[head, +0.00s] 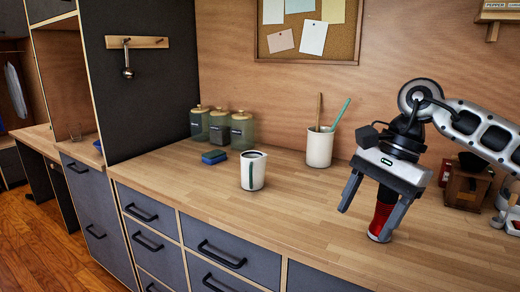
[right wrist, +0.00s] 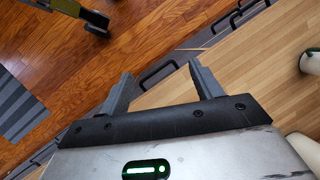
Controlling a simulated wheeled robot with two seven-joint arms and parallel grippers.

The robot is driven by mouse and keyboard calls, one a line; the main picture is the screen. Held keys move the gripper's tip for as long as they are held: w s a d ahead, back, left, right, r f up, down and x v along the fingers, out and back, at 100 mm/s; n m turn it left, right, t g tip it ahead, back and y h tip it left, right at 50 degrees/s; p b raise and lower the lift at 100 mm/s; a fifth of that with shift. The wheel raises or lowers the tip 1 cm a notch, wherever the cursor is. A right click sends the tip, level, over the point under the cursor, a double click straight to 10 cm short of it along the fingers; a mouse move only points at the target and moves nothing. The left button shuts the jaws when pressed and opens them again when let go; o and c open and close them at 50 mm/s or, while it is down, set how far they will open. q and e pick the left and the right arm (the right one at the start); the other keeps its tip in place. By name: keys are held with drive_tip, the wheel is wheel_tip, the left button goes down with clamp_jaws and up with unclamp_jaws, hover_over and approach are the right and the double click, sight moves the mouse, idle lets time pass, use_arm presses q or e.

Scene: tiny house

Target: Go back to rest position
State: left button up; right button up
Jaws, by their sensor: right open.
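My right gripper (head: 364,224) is open, with its fingers pointing down over the right part of the wooden counter. In the right wrist view the gap between its fingers (right wrist: 160,70) is empty. A red cup or bottle with a dark upper part (head: 381,214) stands upright on the counter. In the head view it shows partly behind one finger; it does not show in the right wrist view, and I cannot tell the distance between them. My left gripper is not in view.
On the counter (head: 300,205) stand a white mug (head: 253,171), several green canisters (head: 220,128), a blue sponge (head: 214,157) and a white utensil pot (head: 319,149). A brown grinder-like box (head: 467,186) is at the right. Dark drawers (head: 222,253) front the counter.

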drive_tip(key=s+a+f+m+y, duration=0.1)
drive_tip(key=s+a+m+y, duration=0.3)
drive_tip(key=a, duration=0.3)
drive_tip(key=s+a+f+m+g+y, duration=0.1)
drive_tip(key=a+f+m+y, duration=0.1)
drive_tip(key=a+m+y, duration=0.35)
drive_tip(key=s+a+f+m+y, duration=0.1)
drive_tip(key=s+a+m+y, duration=0.2)
drive_tip(key=a+y, duration=0.5)
drive_tip(key=w+d+f+m+t+h, duration=0.1)
drive_tip(key=d+f+m+t+h, duration=0.35)
drive_tip(key=m, duration=0.65)
drive_tip(key=w+d+f+m+t+h, duration=0.1)
drive_tip(key=d+f+m+t+h, duration=0.3)
drive_tip(key=m+t, duration=0.6)
drive_tip(key=w+d+f+m+t+h, duration=0.1)
drive_tip(key=f+m+t+h, duration=0.3)
drive_tip(key=m, duration=0.9)
drive_tip(key=s+d+f+m+g+h, duration=0.2)
drive_tip(key=s+f+m, duration=0.4)
drive_tip(key=f, duration=0.3)
drive_tip(key=s+d+f+m+g+h, duration=0.3)
drive_tip(key=s+d+f+m+g, duration=0.1)
drive_tip(key=f, duration=0.5)
drive_tip(key=s+d+m, duration=0.1)
drive_tip(key=s+m, duration=0.1)
drive_tip(key=s, duration=0.1)
drive_tip(key=shift+d+h, duration=0.25)
drive_tip(key=shift+h, duration=0.05)
